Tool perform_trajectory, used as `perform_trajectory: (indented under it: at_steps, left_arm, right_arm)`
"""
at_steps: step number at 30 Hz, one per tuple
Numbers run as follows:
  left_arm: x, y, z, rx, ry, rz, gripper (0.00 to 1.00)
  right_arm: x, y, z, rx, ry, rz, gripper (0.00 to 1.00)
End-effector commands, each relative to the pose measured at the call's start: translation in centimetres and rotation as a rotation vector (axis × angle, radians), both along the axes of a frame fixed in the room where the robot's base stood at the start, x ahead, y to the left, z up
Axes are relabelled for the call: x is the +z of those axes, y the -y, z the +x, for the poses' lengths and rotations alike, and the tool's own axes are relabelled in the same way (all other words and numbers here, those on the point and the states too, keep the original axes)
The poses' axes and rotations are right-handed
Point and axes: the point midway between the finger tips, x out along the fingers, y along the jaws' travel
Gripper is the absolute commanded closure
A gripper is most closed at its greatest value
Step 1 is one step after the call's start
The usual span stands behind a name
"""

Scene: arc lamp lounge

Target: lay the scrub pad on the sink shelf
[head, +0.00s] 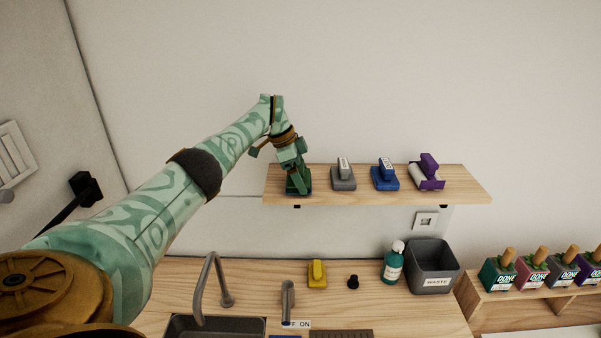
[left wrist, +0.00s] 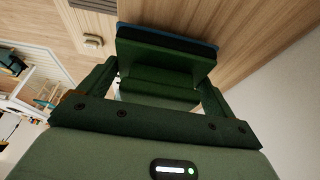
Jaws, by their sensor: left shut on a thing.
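The sink shelf (head: 455,194) is a light wood board on the wall above the counter. My left gripper (head: 295,170) is over its left end, pointing down, and is shut on a dark green scrub pad (head: 298,188). In the left wrist view, the scrub pad (left wrist: 165,58) shows as a green block with a dark blue-edged layer, with the gripper fingers (left wrist: 160,92) on either side. The pad is at the shelf's surface; I cannot tell whether it touches. My right gripper is not in view.
On the shelf, right of the pad, stand a grey handled block (head: 343,182), a blue one (head: 384,180) and a purple one (head: 429,170). Below are a yellow block (head: 317,273), a teal bottle (head: 393,262), a waste bin (head: 433,267), a tap (head: 225,293) and a sink (head: 215,327).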

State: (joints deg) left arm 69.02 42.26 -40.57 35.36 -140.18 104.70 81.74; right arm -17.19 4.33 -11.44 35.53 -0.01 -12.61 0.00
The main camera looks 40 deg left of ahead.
Motion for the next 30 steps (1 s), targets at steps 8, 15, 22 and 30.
perform_trajectory:
  at_steps: [8, 15, 22, 30]
  left_arm:
    - [-0.7, 0.0, 0.0, 0.001, 0.003, 0.000, 0.35]
    - [-1.0, 0.0, 0.0, 0.001, 0.002, 0.000, 0.00]
    - [-0.9, 0.0, 0.0, 0.001, 0.003, 0.000, 0.00]
    - [2.7, -1.2, -0.8, 0.002, 0.008, 0.003, 0.00]
  right_arm:
    - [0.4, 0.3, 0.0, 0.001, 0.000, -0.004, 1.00]
    - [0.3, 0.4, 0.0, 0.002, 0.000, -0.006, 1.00]
    - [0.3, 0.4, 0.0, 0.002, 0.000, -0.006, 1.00]
    - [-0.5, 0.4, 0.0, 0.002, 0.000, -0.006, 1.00]
